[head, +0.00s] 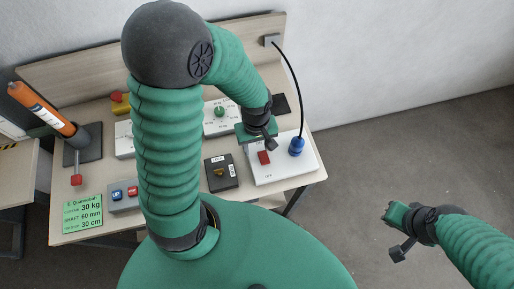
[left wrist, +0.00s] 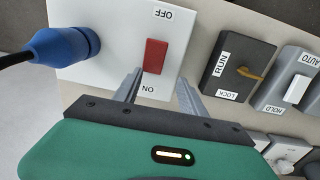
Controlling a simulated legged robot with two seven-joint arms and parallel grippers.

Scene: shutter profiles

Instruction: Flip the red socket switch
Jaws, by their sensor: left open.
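The red socket switch (head: 264,157) is on a white socket plate (head: 298,172) at the right end of the bench. In the left wrist view the red switch (left wrist: 155,56) sits between an OFF label at the top and an ON label at the bottom. I cannot tell which way it is tipped. My left gripper (head: 254,133) is over the far side of the plate. In the left wrist view its open, empty fingers (left wrist: 160,78) point at the switch's ON end, one on each side, seemingly apart from it. My right gripper (head: 394,218) is away from the bench; its fingers are unclear.
A blue plug (head: 296,147) with a black cable stands on the plate. A black RUN/LOCK box (head: 221,173) is beside it. The floor at right is clear.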

